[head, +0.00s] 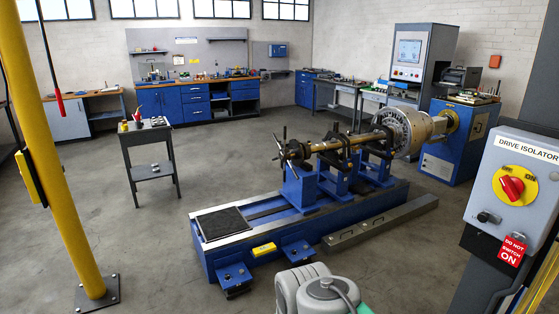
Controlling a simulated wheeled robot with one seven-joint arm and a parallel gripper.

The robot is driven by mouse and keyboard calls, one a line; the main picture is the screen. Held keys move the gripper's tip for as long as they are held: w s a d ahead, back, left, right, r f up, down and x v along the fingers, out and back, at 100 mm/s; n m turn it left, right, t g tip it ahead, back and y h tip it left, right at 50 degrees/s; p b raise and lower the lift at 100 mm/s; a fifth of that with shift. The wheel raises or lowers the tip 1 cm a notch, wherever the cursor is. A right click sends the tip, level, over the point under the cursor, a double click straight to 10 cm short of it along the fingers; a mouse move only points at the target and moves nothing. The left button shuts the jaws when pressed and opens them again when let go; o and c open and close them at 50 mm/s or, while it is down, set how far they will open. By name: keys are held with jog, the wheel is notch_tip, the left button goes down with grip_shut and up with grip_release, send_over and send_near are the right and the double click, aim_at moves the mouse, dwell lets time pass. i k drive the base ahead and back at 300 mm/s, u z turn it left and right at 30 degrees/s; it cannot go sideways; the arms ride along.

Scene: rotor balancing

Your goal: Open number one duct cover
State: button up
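I see no cover with a readable number one. A long, low grey metal housing (381,223) lies on the floor along the right side of the blue balancing machine bed. It looks closed on top and has small dark fittings on its near part. I cannot tell whether it is the duct or which part is cover number one. My gripper is not in view; only a pale grey rounded part that looks like my arm shows at the bottom edge.
The blue bed (222,257) carries a rotor (398,132) on its shaft. A drive isolator box (515,186) with a red switch and a red "DO NOT SWITCH ON" tag (511,250) stands right. A yellow post (62,165) and a dark trolley (147,143) stand left. Floor between is clear.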

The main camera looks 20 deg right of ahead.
aim_at(337, 238)
jog(key=z, duration=1.15)
jog(key=i, duration=4.1)
jog(key=u, duration=1.9)
